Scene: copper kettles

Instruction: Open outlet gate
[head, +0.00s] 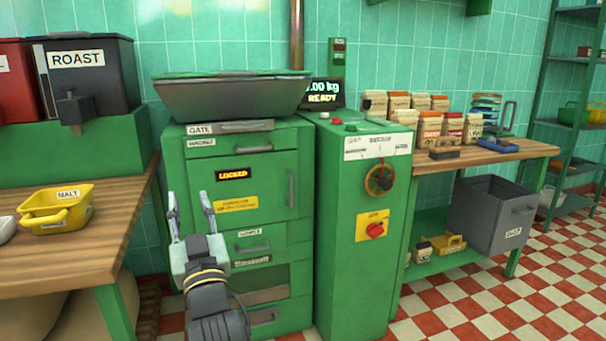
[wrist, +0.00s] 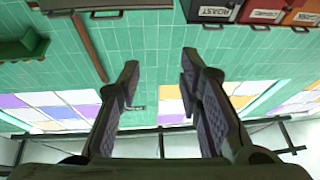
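A grey slide plate with a handle (head: 245,127), labelled GATE, sits under the grey hopper (head: 233,97) on a green machine (head: 300,190); it looks pushed in. My gripper (head: 190,205) is in front of the machine, below and left of the GATE handle and apart from it. Its two fingers point up and are spread with nothing between them. The wrist view also shows the gripper (wrist: 160,78) open and empty, with tiled wall and ceiling windows beyond. The machine is not in that view.
Below the gate are a drawer front (head: 251,147), a door with a LOCKED display (head: 233,174) and a SAMPLE drawer (head: 257,246). A wooden counter (head: 80,250) with a yellow MALT scoop (head: 55,210) stands left. A control cabinet with a round wheel (head: 379,180) stands right. A grey bin (head: 480,215) is farther right.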

